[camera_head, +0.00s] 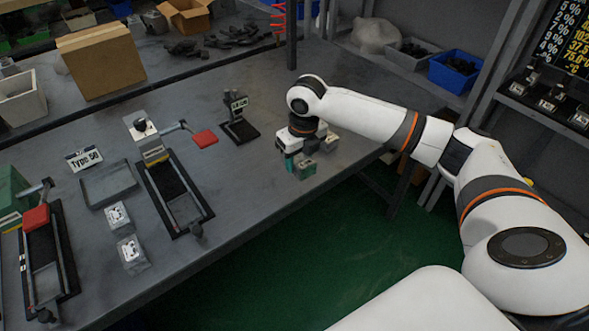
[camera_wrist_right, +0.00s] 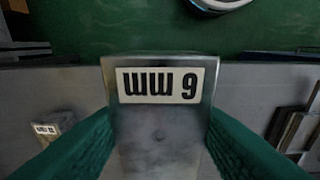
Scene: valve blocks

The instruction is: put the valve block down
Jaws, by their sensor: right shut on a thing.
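My right gripper (camera_head: 298,152) is near the right front edge of the grey table. In the right wrist view, its green fingers lie on both sides of a grey metal valve block (camera_wrist_right: 160,125) and are shut on it. A white label on the block appears upside down and seems to read "6 mm". In the head view the gripper and wrist hide much of the block, and I cannot tell whether it touches the table. My left gripper is not in view.
Two small labelled blocks (camera_head: 131,252) stand beside an empty grey tray (camera_head: 108,183). Clamp fixtures with red handles (camera_head: 204,139) stand at the left and middle. A dark stand (camera_head: 239,118) is left of the gripper. Bare table (camera_head: 262,85) lies behind it; green floor drops away in front.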

